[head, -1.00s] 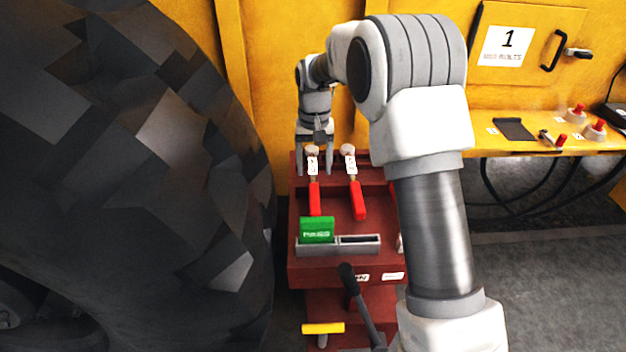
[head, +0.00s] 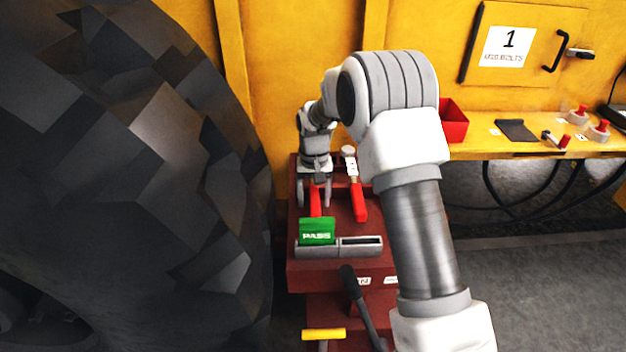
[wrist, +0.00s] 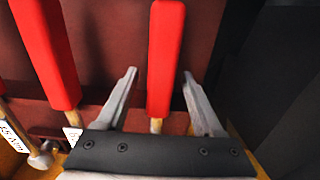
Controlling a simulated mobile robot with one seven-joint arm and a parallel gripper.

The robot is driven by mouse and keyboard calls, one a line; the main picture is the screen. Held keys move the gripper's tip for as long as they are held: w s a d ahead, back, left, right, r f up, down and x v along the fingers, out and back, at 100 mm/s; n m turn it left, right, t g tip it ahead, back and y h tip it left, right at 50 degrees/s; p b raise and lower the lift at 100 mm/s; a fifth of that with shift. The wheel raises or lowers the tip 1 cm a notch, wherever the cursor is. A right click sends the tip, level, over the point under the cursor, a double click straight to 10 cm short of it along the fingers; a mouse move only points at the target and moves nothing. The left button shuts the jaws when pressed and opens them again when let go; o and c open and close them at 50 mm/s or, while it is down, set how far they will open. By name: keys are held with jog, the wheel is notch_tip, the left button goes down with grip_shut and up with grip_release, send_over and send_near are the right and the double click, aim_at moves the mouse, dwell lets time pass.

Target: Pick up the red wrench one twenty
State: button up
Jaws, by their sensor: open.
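Red-handled wrenches lie on a dark red cart (head: 296,240). My gripper (head: 314,194) is open and points down over the left wrench (head: 316,207) in the head view. In the wrist view, that wrench's red handle (wrist: 163,55) runs between my two open fingers (wrist: 160,76), with a gap on both sides. Its head and label are hidden by my gripper. A second red wrench (head: 358,200) lies to its right in the head view, and on the left in the wrist view (wrist: 45,50). I cannot read "120" on any label.
A green PASS block (head: 317,231) stands in a grey holder (head: 361,246) at the cart's near side. A huge black tyre (head: 150,190) is close on the left. A yellow machine wall is behind. A red bin (head: 453,122) sits on the yellow shelf (head: 482,146).

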jog(key=shift+c, duration=0.3)
grip_shut()
jog(key=shift+r, duration=0.15)
dwell(0.9)
